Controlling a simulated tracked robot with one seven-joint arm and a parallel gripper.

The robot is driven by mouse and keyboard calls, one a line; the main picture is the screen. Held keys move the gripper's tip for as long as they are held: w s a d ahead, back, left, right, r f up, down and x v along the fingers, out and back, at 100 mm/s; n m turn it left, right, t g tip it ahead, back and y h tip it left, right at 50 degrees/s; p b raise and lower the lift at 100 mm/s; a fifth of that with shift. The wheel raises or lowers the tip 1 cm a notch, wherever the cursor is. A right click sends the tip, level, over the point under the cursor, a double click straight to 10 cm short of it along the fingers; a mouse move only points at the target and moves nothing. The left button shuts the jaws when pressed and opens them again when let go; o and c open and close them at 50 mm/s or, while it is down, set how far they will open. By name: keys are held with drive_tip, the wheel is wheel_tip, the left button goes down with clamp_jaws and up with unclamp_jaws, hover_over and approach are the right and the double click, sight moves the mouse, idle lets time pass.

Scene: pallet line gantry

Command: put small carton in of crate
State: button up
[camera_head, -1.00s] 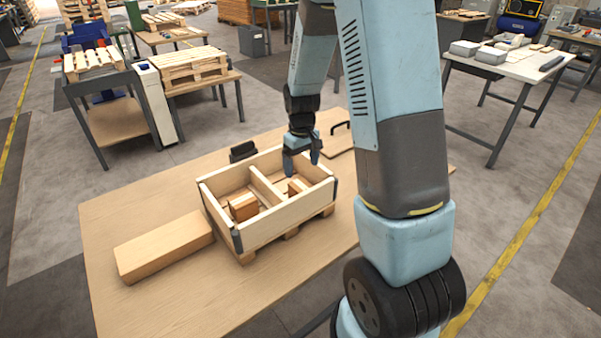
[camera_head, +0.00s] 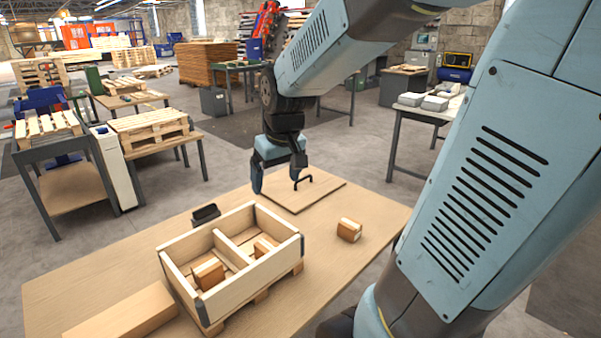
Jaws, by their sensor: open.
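The open wooden crate (camera_head: 244,292) stands on the table and is split by a divider (camera_head: 232,248). One small carton (camera_head: 208,273) is in its left compartment. Another small carton (camera_head: 262,248) is in the right compartment, partly hidden by the crate wall. A third small carton (camera_head: 349,230) stands on the bare table right of the crate, apart from it. My gripper (camera_head: 279,180) is open with nothing between its fingers.
A long carton (camera_head: 122,314) lies left of the crate. A small black object (camera_head: 206,214) sits behind the crate. My arm hides the table's right side.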

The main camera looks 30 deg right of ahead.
drive_tip(key=s+r+m+t, duration=0.1)
drive_tip(key=s+r, duration=0.5)
drive_tip(key=s, duration=0.6)
drive_tip(key=shift+s+a+r+m+t, duration=0.3)
drive_tip(key=shift+r+t, duration=0.1)
drive_tip(key=shift+t, duration=0.2)
